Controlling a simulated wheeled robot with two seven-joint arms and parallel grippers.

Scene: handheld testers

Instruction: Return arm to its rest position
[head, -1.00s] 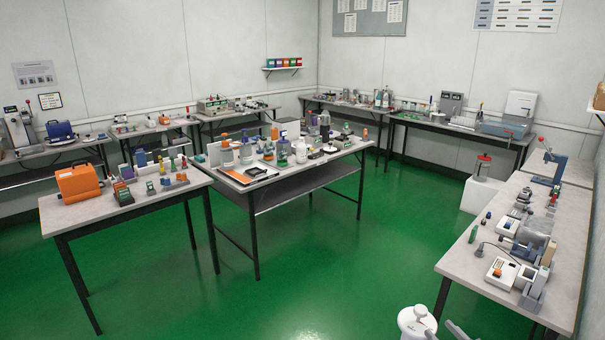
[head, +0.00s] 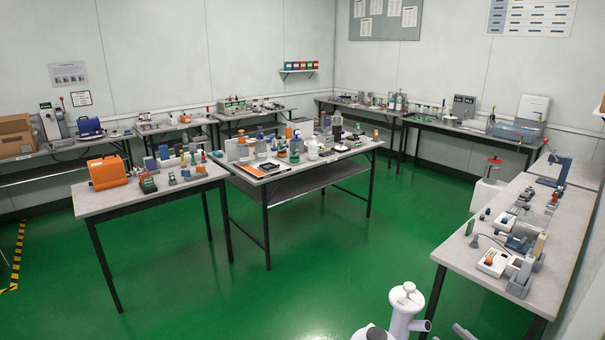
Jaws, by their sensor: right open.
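My right arm (head: 405,308) is white and rises into the bottom of the head view, right of centre. My right gripper (head: 450,334) is only partly in view at the bottom edge, beside the arm. Its jaws are open and I see nothing between them. It is over the green floor, apart from the right-hand table (head: 475,240). Most of the arm below is cut off by the frame. My left gripper is not in view.
A front-left table (head: 150,198) holds an orange case (head: 107,172) and small testers. A centre table (head: 262,178) is crowded with bottles. The right table carries several devices, including a white tester (head: 492,263). Green floor (head: 330,260) between them is clear.

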